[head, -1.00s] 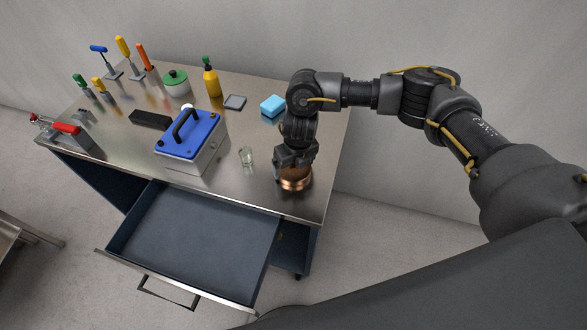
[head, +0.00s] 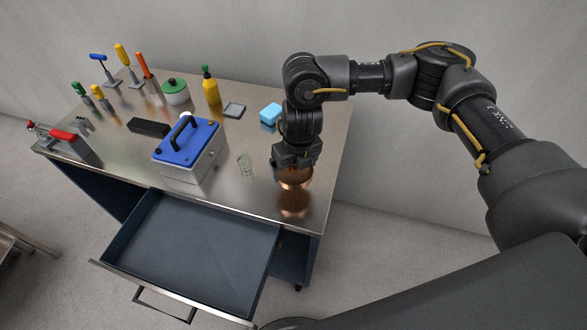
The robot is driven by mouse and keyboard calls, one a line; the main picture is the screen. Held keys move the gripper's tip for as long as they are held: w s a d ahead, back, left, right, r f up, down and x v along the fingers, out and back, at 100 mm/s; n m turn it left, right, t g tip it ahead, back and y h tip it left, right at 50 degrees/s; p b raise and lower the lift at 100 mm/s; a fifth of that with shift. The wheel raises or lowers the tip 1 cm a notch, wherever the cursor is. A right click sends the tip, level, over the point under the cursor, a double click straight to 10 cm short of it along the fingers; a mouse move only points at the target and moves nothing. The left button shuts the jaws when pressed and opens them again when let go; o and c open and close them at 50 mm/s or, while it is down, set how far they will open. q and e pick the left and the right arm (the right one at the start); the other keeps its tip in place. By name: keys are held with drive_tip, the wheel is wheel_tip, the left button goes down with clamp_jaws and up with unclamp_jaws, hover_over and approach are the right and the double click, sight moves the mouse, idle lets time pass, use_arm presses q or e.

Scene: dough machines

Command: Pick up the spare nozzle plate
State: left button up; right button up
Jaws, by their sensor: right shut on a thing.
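The nozzle plate is a round copper-coloured disc (head: 294,183) near the right front part of the steel table. My right gripper (head: 294,170) points down and is shut on it from above. The plate hangs a little above the table top, and its copper reflection shows below it, apart from it. The fingertips are mostly hidden by the gripper's own body. My left gripper is not in view.
A steel worktable (head: 228,200) carries a blue-lidded box (head: 190,145), a small glass (head: 245,164), a light blue block (head: 270,112) and a yellow bottle (head: 211,90). An empty drawer (head: 190,245) stands open in front. A red-handled clamp (head: 66,138) is at the left.

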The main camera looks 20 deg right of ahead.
drive_tip(key=s+a+r+b, duration=0.2)
drive_tip(key=s+r, duration=0.5)
drive_tip(key=s, duration=0.4)
drive_tip(key=shift+a, duration=0.15)
